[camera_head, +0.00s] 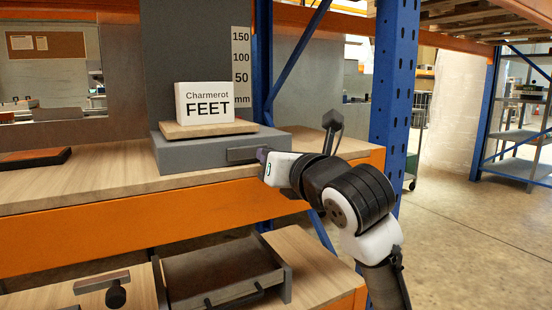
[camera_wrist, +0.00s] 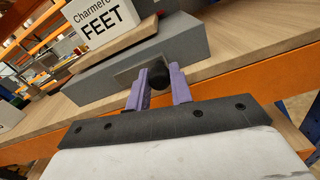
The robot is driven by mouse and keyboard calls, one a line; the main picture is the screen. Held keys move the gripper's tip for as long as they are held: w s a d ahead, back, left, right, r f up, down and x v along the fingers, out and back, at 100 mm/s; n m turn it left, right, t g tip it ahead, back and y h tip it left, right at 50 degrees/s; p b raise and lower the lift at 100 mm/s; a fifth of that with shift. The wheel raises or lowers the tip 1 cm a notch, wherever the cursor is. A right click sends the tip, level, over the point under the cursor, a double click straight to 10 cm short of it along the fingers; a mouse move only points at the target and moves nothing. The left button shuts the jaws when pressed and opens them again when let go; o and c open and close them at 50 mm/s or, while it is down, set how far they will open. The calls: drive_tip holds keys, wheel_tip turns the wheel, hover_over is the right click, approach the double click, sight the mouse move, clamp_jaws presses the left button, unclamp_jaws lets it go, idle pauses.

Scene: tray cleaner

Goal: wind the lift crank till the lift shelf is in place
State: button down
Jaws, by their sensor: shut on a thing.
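The lift is a grey base block (camera_head: 185,157) on the wooden bench. Its lift shelf (camera_head: 190,130), a thin wooden board, lies low, close above the block and below the 50 mark of the upright scale (camera_head: 241,70). A white box (camera_head: 205,101) reading "Charmerot FEET" stands on the shelf. The lift crank (camera_head: 242,155) is a flat grey bar on the block's front, lying about level. My gripper (camera_head: 263,155) is at the bar's right end. In the wrist view its purple fingers (camera_wrist: 158,90) are shut on the crank's black knob (camera_wrist: 159,74).
A dark tray with an orange-brown top (camera_head: 35,158) lies on the bench at left. Below the orange beam (camera_head: 150,216), a lower shelf holds a grey open tray (camera_head: 222,270) and a brush-like tool (camera_head: 113,290).

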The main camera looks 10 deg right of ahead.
drive_tip(key=shift+r, duration=0.1)
idle(0.3)
drive_tip(key=c, duration=1.3)
unclamp_jaws()
drive_tip(key=shift+o, duration=0.2)
drive_tip(key=p+v, duration=0.2)
drive_tip(key=v, duration=1.1)
drive_tip(key=shift+s, duration=0.4)
drive_tip(key=shift+d, duration=0.1)
